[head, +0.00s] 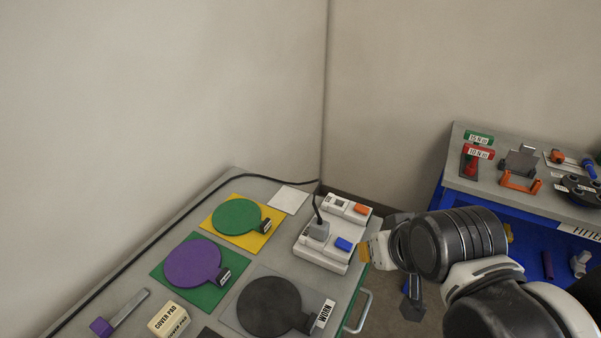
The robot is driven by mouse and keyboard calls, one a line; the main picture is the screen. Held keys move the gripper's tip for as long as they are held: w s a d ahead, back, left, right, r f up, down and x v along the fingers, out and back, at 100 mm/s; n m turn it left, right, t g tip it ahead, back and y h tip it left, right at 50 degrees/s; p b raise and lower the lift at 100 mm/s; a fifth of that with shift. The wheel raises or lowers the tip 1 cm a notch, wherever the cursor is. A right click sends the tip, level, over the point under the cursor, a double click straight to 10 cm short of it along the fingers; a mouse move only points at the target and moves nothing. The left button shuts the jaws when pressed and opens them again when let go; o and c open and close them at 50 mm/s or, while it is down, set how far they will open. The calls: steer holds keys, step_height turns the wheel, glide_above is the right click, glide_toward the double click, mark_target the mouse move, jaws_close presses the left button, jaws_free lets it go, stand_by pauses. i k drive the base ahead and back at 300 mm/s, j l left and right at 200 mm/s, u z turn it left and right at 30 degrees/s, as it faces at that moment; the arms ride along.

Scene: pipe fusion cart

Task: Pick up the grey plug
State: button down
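The grey plug (318,230) sits upright on the white socket block (321,262) near the right edge of the grey cart top, with a black cord rising from it. It appears seated in the block, beside a blue switch (344,244). My gripper (376,250) is to the right of the block, with a yellow-orange tip close to its right side in the picture. It is apart from the plug. Its fingers are partly hidden by my arm, so I cannot tell its opening.
An orange switch (361,209) is on the block's back part. Green (237,216), purple (192,262) and black (268,306) discs lie to the left. A cart handle (360,312) is at the front right. A blue bench (500,205) with tools stands at right.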

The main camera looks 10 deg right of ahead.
mark_target(318, 230)
steer(key=k+j+z, duration=0.1)
steer(key=z, duration=0.25)
steer(key=k+z, duration=0.2)
steer(key=z, duration=0.15)
steer(key=k+z, duration=0.15)
steer(key=z, duration=0.2)
